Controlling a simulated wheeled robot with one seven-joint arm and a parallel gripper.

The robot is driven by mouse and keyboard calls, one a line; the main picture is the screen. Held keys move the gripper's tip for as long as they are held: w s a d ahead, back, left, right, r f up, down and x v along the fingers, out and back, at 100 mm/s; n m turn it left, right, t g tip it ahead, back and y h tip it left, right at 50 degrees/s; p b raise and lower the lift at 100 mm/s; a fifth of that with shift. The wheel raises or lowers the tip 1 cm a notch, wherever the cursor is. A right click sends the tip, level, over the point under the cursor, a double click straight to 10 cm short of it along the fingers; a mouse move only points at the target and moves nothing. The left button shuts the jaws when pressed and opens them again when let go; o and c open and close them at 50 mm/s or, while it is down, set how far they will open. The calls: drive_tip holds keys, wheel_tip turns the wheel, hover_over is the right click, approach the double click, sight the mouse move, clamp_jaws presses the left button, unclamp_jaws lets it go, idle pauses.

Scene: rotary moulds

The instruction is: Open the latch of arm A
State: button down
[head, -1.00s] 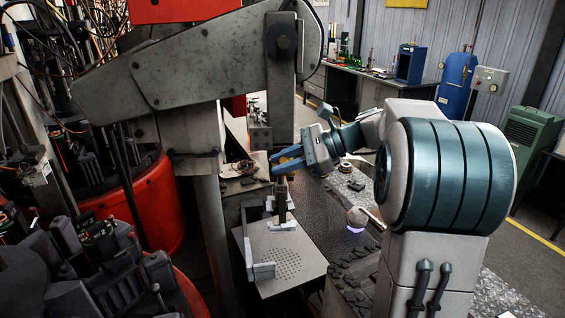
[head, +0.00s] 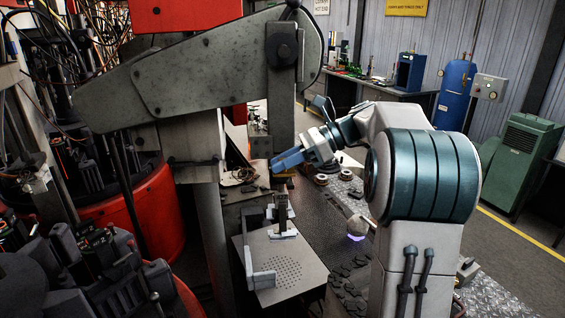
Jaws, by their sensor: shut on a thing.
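My gripper (head: 276,164) is in the middle of the head view, with blue fingers pointing down and left. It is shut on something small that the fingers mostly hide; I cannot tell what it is. A dark upright piece (head: 282,207) stands below it on the pale perforated plate (head: 290,285), and a gap shows between them. The thick grey machine arm (head: 190,62) crosses above, with its hanging link (head: 281,105) close behind my gripper. I see no label for arm A, and I cannot make out a latch.
Red round machine bases (head: 150,215) with dark moulds and cables fill the left. A grey post (head: 212,235) stands left of the plate. A rounded piece (head: 357,222) over a violet glow is right of the plate. A green cabinet (head: 515,150) and blue tank (head: 455,92) stand behind.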

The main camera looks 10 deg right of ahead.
drive_tip(key=c, duration=1.3)
unclamp_jaws()
drive_tip(key=v, duration=1.4)
drive_tip(key=shift+b, duration=0.3)
drive_tip(key=shift+a, duration=0.1)
